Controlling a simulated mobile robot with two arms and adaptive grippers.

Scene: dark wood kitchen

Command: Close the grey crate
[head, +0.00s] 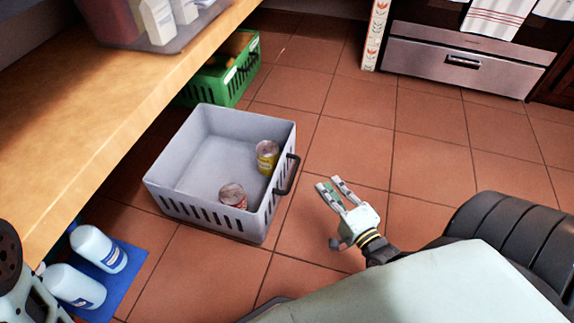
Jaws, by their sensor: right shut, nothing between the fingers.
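The grey crate (168,183) stands on the tiled floor, out in front of the wooden counter. Its top is open, with slots along the near sides and a dark handle (287,175) on its right side. A yellow-labelled can (267,157) and a red-and-white can (232,196) are inside it. My right gripper (328,187) is to the right of the crate, a little way from the handle, shut and empty, its fingers pointing up-left. Part of my left arm shows at the lower left edge; its fingertips are not visible.
A green crate (216,88) stands behind, partly under the counter (90,110). An oven drawer (462,66) is at back right. The floor right of the grey crate is clear.

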